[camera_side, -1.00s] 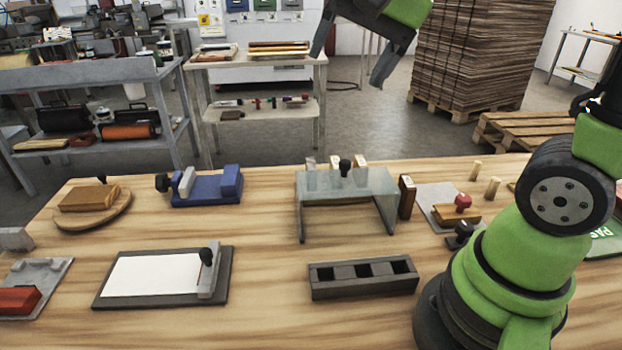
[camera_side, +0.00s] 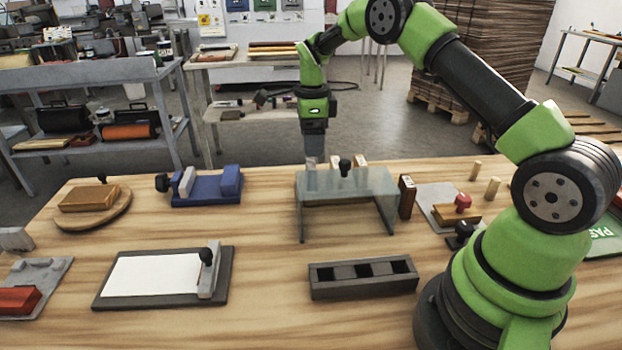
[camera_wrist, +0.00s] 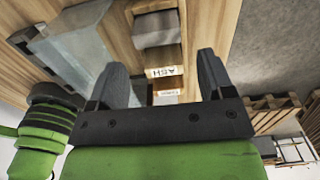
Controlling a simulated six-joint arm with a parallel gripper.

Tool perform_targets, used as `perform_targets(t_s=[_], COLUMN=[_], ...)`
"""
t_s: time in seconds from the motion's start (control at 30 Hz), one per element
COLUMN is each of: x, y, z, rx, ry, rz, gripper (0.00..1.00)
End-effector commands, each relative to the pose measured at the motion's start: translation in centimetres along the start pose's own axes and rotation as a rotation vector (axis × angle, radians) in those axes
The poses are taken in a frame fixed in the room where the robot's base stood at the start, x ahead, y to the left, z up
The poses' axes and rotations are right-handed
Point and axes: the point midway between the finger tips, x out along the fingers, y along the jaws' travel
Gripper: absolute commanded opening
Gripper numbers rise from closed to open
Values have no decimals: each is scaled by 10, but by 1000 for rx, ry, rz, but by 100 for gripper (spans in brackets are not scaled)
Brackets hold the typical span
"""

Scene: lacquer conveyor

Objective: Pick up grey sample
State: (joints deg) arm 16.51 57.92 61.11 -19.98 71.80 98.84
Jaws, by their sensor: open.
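A grey block (camera_wrist: 155,28), which I take for the grey sample, shows in the wrist view beyond my open fingertips, near the top middle. In the side view a small grey block (camera_side: 311,163) stands behind the clear cover (camera_side: 350,184), under my gripper (camera_side: 313,152). The gripper points down there, and its fingertips are hard to tell from the block. In the wrist view the two fingers of my gripper (camera_wrist: 162,70) are wide apart with nothing held between them. A wooden piece labelled ASH (camera_wrist: 164,71) shows between them.
The clear cover with its black knob stands close in front. A dark slotted holder (camera_side: 362,278), a board with a white sheet (camera_side: 150,275) and a blue fixture (camera_side: 207,188) are on the wooden table. Bare wood lies between them.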

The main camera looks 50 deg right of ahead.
Motion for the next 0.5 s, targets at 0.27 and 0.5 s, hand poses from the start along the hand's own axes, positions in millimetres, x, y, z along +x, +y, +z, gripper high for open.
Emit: perform_targets(t_s=[0.27, 0.5], x=[33, 66], y=[1, 5], z=[0, 2], rx=[-2, -4], ry=[0, 1], rz=[2, 4], gripper=[74, 74])
